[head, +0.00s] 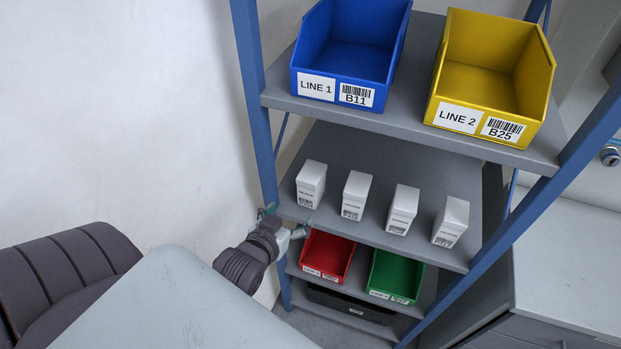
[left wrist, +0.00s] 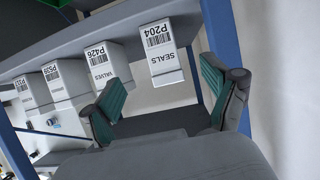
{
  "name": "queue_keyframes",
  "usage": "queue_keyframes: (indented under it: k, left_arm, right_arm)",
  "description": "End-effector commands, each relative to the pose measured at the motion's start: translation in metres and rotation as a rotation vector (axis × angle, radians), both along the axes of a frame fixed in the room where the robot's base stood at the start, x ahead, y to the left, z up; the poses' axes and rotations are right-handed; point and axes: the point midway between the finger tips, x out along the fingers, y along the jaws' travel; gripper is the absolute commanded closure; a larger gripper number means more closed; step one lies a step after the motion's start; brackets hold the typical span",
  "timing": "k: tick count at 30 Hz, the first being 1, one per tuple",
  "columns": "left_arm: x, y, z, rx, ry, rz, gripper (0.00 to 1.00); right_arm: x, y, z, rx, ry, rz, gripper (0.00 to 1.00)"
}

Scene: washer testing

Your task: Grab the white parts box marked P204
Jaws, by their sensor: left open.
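The white parts box marked P204 (left wrist: 164,50) stands upright on the grey shelf, with SEALS on its label. In the head view it is the leftmost white box (head: 311,183), near the blue post, its fine print too small to read. My left gripper (head: 284,221) is open and empty at the shelf's front left corner, in front of and a little below the box. In the left wrist view the teal fingers of my left gripper (left wrist: 161,84) are spread wide, with the box beyond the gap between them, apart from both. My right gripper is not in view.
Valves box P426 (left wrist: 106,62) is the neighbour of P204, with two more white boxes beyond. A blue bin (head: 349,55) and a yellow bin (head: 490,75) sit on the shelf above. Red (head: 328,256) and green (head: 396,275) bins sit below. Blue posts frame the rack.

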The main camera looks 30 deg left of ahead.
Motion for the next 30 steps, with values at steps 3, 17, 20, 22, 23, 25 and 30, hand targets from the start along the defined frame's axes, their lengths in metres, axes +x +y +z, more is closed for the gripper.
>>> queue_keyframes:
  k: [3, 17, 20, 22, 23, 25, 30]
  left_arm:
    - [0.004, 0.005, 0.018, 0.006, -0.027, 0.01, 0.14]
    - [0.073, 0.019, -0.01, 0.007, -0.03, 0.01, 0.14]
    - [0.078, 0.019, -0.011, 0.007, -0.03, 0.01, 0.14]
    - [0.084, 0.021, -0.012, 0.006, -0.03, 0.009, 0.14]
    - [0.088, 0.021, -0.012, 0.007, -0.031, 0.009, 0.14]
    - [0.099, 0.023, -0.013, 0.006, -0.03, 0.009, 0.14]
    - [0.12, 0.028, -0.023, 0.007, -0.029, 0.008, 0.14]
  right_arm:
    - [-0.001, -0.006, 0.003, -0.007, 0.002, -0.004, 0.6]
    - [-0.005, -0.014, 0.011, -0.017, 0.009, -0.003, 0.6]
    - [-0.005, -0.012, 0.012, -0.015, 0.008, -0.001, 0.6]
    - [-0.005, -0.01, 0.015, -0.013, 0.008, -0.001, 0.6]
    - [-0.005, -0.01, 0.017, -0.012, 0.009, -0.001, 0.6]
    - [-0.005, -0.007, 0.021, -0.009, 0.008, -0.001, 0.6]
    - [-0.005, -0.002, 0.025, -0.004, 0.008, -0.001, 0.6]
